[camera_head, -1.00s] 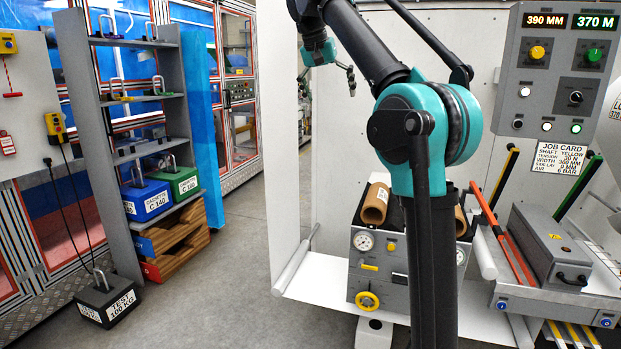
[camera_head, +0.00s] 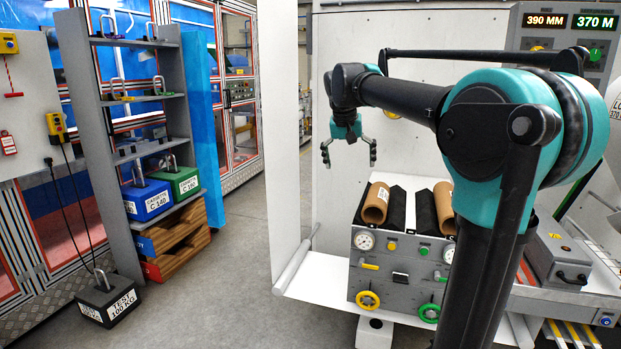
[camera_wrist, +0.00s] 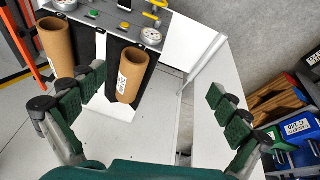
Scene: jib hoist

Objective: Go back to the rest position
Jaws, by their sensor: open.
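My gripper (camera_head: 349,153) is open and empty in the head view. It points downward in front of the white panel, above the grey valve unit and apart from everything. In the wrist view its green-padded fingers (camera_wrist: 158,118) are spread wide at the left and right, with nothing between them. Beyond them are two brown cardboard tubes, one at the left (camera_wrist: 57,47) and one nearer the middle (camera_wrist: 132,75). No marker of a rest position shows in either view.
The grey valve unit (camera_head: 398,285) with gauges carries the tubes on a white platform (camera_head: 318,285). At left stand a shelf rack (camera_head: 118,180), blue and green cassettes, and a test weight (camera_head: 108,300) on the floor. A grey case (camera_head: 562,255) is at right. The floor between is clear.

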